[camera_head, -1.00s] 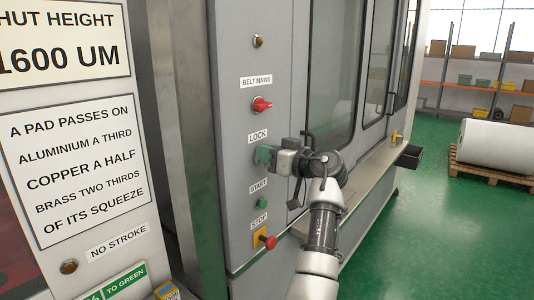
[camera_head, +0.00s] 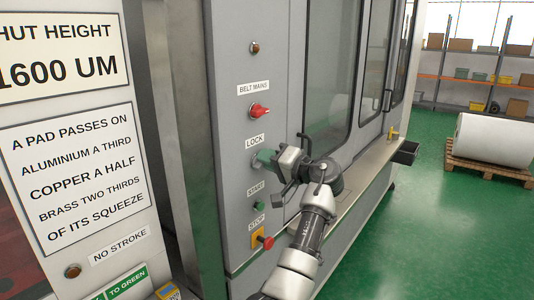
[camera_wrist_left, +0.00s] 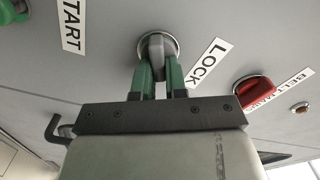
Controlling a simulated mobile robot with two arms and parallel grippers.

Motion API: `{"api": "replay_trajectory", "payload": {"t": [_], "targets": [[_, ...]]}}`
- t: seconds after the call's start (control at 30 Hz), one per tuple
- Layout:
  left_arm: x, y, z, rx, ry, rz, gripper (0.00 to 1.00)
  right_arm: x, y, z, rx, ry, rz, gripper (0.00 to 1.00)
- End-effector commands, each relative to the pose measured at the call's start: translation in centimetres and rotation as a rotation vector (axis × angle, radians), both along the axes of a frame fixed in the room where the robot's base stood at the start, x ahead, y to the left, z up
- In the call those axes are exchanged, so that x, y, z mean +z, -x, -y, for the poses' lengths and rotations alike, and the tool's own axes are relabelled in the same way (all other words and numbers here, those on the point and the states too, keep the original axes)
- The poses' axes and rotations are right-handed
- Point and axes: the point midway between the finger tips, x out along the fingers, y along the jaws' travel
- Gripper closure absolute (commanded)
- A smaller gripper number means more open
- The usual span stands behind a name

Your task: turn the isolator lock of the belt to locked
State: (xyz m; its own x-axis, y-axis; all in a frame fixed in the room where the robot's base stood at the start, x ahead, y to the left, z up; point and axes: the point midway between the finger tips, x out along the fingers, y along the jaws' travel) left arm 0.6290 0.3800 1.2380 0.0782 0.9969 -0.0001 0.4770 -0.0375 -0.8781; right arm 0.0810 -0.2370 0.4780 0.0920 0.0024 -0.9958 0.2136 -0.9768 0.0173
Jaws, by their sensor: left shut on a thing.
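The isolator lock is a grey knob in a round metal collar (camera_wrist_left: 158,46), beside the LOCK label (camera_wrist_left: 206,66) in the left wrist view. My left gripper (camera_wrist_left: 160,72) is shut on this knob, with a green finger on each side of it. In the head view, my left gripper (camera_head: 268,158) is at the panel just below the LOCK label (camera_head: 254,141) and hides most of the knob. The gripper body is tilted there. My right gripper is not in view.
The red BELT MAINS switch (camera_head: 260,111) is above the lock. The green START button (camera_head: 259,206) and the red STOP button (camera_head: 266,242) are below.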

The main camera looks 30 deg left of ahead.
Motion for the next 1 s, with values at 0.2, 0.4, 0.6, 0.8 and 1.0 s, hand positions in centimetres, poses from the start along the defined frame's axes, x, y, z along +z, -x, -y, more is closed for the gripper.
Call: {"api": "replay_trajectory", "payload": {"t": [0.2,0.4,0.6,0.8,1.0], "targets": [[0.2,-0.2,-0.1,-0.001,-0.020,-0.194,1.00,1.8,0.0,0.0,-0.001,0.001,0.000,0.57],[-0.1,-0.2,0.0,0.000,-0.031,-0.342,1.00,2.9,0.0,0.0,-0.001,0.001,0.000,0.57],[-0.3,-0.2,0.0,-0.001,-0.039,-0.440,1.00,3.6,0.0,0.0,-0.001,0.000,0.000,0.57],[-0.5,-0.2,0.0,-0.001,-0.044,-0.494,1.00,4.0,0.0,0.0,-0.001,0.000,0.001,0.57],[-0.6,-0.2,0.0,-0.001,-0.045,-0.511,1.00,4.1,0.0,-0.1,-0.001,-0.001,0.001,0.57]]}}
